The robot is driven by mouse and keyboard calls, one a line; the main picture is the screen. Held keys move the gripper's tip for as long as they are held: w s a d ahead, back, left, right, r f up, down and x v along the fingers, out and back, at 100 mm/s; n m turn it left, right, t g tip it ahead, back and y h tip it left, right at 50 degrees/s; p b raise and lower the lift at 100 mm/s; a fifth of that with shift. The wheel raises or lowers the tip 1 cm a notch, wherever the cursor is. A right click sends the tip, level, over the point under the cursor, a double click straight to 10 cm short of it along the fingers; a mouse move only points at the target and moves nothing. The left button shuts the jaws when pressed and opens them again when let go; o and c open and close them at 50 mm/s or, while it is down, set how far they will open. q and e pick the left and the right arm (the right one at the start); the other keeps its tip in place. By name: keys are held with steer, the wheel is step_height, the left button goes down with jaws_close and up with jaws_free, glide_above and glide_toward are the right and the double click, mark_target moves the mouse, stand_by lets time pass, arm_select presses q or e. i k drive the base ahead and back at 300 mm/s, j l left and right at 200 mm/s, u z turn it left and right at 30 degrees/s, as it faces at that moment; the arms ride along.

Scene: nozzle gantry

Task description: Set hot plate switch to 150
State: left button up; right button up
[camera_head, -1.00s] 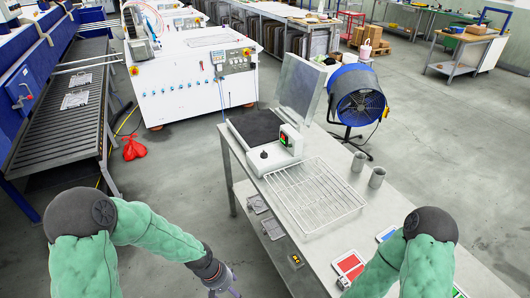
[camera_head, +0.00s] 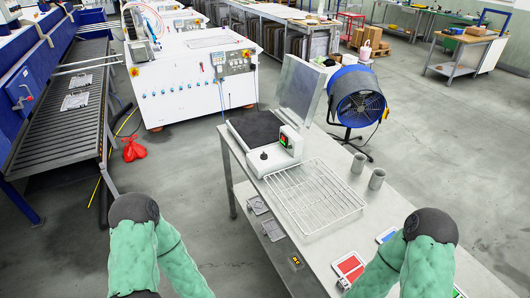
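The hot plate (camera_head: 275,157) stands at the table's far left corner, with a dark square top and a pale housing. A small dark knob (camera_head: 264,155) sits on its front; its setting is too small to read. A small display (camera_head: 285,141) with green and red marks is on the raised box at its right. My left gripper is out of view; only green arm links show at the lower left. My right gripper (camera_head: 343,284) shows only as a small grey bit beside my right arm, its fingers hidden. Neither arm is at the hot plate.
A wire rack (camera_head: 315,195) lies in front of the hot plate, with two grey cups (camera_head: 367,171) to its right. A tilted grey panel (camera_head: 300,88) rises behind it. Red (camera_head: 349,267) and blue (camera_head: 387,235) trays lie nearer. A blue fan (camera_head: 357,97) stands beyond the table.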

mark_target(264, 157)
steer(key=i+j+u, duration=0.3)
steer(key=u, duration=0.15)
steer(key=i+u, duration=0.45)
steer(key=i+j, duration=0.05)
steer(key=i, duration=0.05)
